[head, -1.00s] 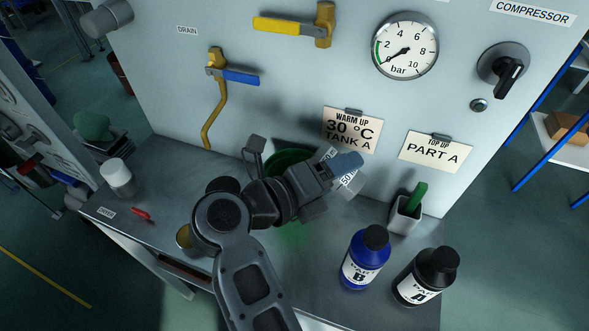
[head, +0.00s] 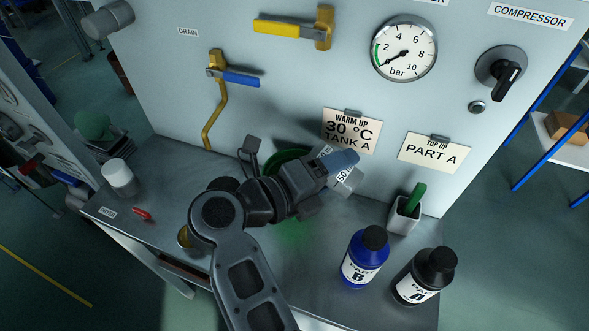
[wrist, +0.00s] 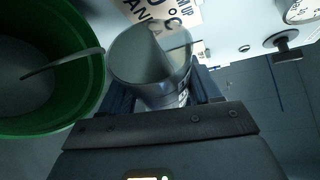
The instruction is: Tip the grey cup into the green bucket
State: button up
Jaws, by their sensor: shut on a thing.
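The grey cup (head: 349,181) with a printed label is held between the blue fingers of my gripper (head: 340,162), just right of the green bucket in the head view. In the wrist view, the cup (wrist: 153,62) stands between the fingers (wrist: 160,95), its round end towards the camera. The green bucket (head: 285,158) stands on the bench against the panel, partly hidden by my arm. The wrist view shows the bucket's rim (wrist: 92,25) close left of the cup, with grey inside and its handle across the opening. I cannot tell whether anything is pouring.
A blue bottle (head: 366,258) and a black bottle (head: 425,275) stand at the front right. A white holder (head: 403,216) with a green item stands behind them. A white-lidded jar (head: 120,178) and red item (head: 142,214) are at left. Valve handles (head: 232,76) project from the panel.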

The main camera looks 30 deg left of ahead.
jog(key=shift+a+r+n+p, duration=0.35)
jog(key=shift+a+n+p, duration=0.2)
jog(key=shift+a, duration=0.15)
dwell(0.7)
jog(key=shift+a+f+n+t+h, duration=0.15)
jog(key=shift+f+n+t+h, duration=0.25)
jog(key=shift+n+h, duration=0.15)
dwell(1.0)
